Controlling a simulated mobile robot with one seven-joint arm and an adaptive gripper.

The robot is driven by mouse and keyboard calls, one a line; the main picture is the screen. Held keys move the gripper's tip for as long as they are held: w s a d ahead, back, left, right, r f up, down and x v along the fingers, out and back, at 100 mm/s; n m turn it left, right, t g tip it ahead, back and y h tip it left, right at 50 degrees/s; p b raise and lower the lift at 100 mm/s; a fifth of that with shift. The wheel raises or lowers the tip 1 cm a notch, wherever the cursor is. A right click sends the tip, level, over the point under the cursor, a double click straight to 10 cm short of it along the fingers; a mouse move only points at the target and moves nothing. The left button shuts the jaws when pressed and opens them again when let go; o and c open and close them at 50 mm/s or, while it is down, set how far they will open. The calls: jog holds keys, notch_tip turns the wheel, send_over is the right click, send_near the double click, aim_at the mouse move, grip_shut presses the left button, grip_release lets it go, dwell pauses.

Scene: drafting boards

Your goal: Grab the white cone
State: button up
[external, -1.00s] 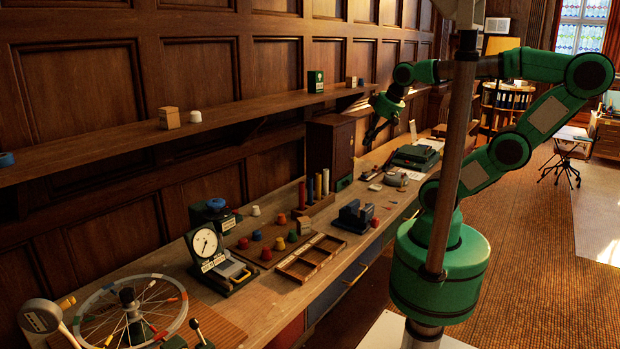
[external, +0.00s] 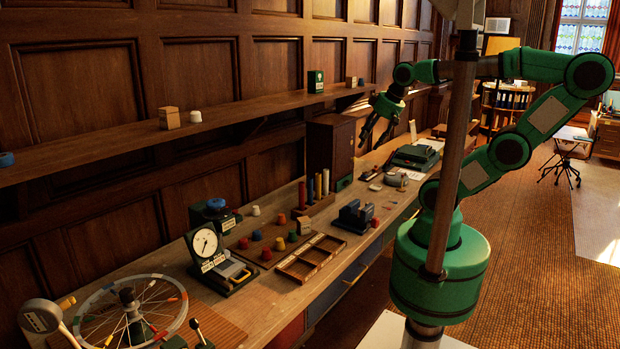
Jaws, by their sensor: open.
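A small white cone (external: 255,211) stands on the workbench near the wall, behind the coloured cones. Another small white piece (external: 195,117), blunt and cone-like, sits on the wall shelf beside a wooden block (external: 169,118). My gripper (external: 372,138) is open and empty.
Upright coloured rods (external: 317,187) and a cabinet (external: 331,152) stand farther right. The shelf (external: 100,150) overhangs the bench's back.

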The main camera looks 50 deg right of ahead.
jog(key=m+g+h, duration=0.1)
jog(key=m+g, duration=0.2)
jog(key=m, duration=0.1)
send_over(256, 207)
jog(key=s, duration=0.2)
jog(key=s+a+f+x, duration=0.1)
jog(key=s+x, duration=0.2)
jog(key=x, duration=1.2)
jog(key=s+a+x, duration=0.1)
jog(key=s+x, duration=0.2)
jog(key=x, duration=1.2)
jog(key=shift+s+a+f+b, duration=0.15)
jog(key=shift+a+f+b, duration=0.25)
jog(key=shift+a+f, duration=0.25)
jog(key=shift+x, duration=1.25)
jog(key=shift+d+f, duration=0.1)
